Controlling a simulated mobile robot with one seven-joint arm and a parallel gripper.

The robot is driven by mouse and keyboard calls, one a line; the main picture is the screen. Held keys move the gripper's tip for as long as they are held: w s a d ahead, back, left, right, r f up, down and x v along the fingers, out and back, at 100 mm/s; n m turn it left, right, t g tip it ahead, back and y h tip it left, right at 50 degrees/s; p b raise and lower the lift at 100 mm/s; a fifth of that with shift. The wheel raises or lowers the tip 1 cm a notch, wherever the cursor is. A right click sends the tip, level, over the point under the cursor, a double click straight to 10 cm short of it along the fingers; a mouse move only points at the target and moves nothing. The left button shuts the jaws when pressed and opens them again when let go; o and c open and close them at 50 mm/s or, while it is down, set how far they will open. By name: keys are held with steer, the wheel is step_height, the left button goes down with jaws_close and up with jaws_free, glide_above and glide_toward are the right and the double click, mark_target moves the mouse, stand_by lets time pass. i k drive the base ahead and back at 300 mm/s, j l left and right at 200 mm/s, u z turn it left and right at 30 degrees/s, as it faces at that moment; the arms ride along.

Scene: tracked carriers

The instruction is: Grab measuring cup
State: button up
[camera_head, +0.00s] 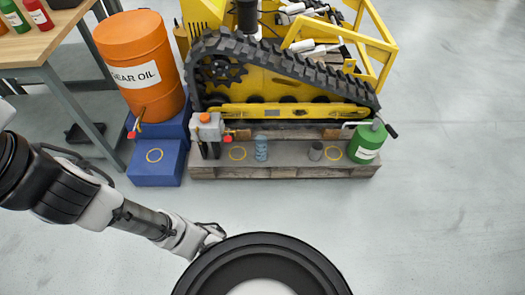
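A small blue-grey vessel (261,148) with faint markings stands upright on the wooden pallet (285,172), in front of the yellow tracked machine. A smaller dark grey cup (316,151) stands to its right. Either could be the measuring cup; at this size I cannot tell which for sure. My arm reaches in from the left, and my gripper (213,232) is low in the picture, over the floor, apart from the pallet and both vessels. Its fingers are too small and partly hidden, so I cannot see whether it is open.
A grey can with red parts (209,130) and a green can (367,142) stand on the pallet's left and right. The yellow machine (270,95) rises behind. An orange drum (140,65) stands on blue blocks (157,165) at left, near a table (30,48). Floor in front is clear.

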mark_target(261, 140)
steer(key=i+l+u, duration=0.1)
steer(key=u, duration=0.25)
steer(key=i+l+u, duration=0.1)
steer(key=u, duration=0.25)
steer(key=i+l+u, duration=0.15)
steer(key=l, duration=0.2)
steer(key=l+u, duration=0.1)
steer(key=l, duration=0.25)
steer(key=i+l+u, duration=0.15)
steer(key=l, duration=0.2)
steer(key=i+l, duration=0.1)
steer(key=l, duration=0.25)
steer(key=i+l, duration=0.1)
steer(key=l, duration=0.3)
steer(key=i+l, duration=0.1)
steer(key=l, duration=0.25)
steer(key=i+l+u, duration=0.1)
steer(key=l, duration=0.3)
